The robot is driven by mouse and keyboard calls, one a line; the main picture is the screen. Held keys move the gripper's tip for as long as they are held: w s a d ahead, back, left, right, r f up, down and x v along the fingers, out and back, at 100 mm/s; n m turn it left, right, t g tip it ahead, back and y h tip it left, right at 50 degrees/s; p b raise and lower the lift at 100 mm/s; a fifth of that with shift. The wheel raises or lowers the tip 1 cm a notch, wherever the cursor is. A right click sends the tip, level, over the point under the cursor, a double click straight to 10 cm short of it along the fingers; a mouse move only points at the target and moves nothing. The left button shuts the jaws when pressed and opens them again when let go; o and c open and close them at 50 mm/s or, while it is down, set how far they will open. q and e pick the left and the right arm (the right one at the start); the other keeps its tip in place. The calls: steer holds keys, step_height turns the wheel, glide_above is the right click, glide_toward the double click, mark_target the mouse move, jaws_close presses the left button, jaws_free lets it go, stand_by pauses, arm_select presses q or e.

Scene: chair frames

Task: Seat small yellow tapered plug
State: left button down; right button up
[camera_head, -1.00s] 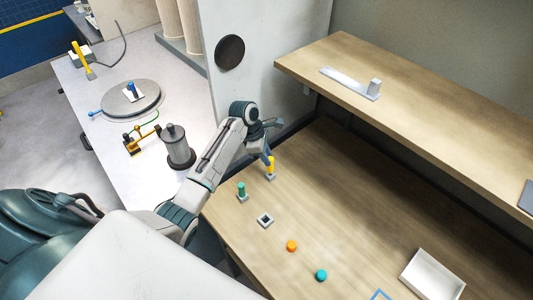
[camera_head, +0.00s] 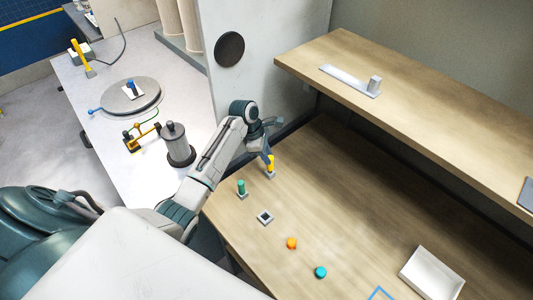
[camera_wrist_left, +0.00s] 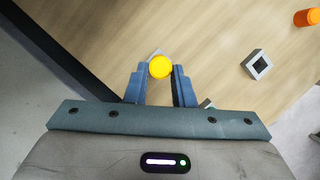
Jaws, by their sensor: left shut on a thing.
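The yellow plug (camera_head: 270,161) stands upright at a small grey socket block (camera_head: 270,175) near the left end of the wooden table. My left gripper (camera_head: 267,158) reaches down to it and is shut on its upper part. In the left wrist view the round yellow top (camera_wrist_left: 160,67) shows between the two blue fingers (camera_wrist_left: 160,88). A corner of the grey block peeks out behind it. The plug's lower end is hidden there, and how deep it sits I cannot tell. My right gripper is out of view.
A green plug (camera_head: 241,187) stands in a grey block close by. An empty square socket (camera_head: 265,219), an orange piece (camera_head: 291,243) and a teal piece (camera_head: 320,272) lie toward the front. A white tray (camera_head: 432,274) is at right. A raised shelf (camera_head: 430,110) overhangs the back.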

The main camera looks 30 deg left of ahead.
arm_select(q)
steer(key=shift+f, duration=1.2)
steer(key=c, duration=1.1)
jaws_free()
steer(key=shift+c, duration=0.2)
steer(key=b+v, duration=0.3)
steer(key=v, duration=0.8)
steer(key=shift+b, duration=0.35)
steer(key=shift+f, duration=0.1)
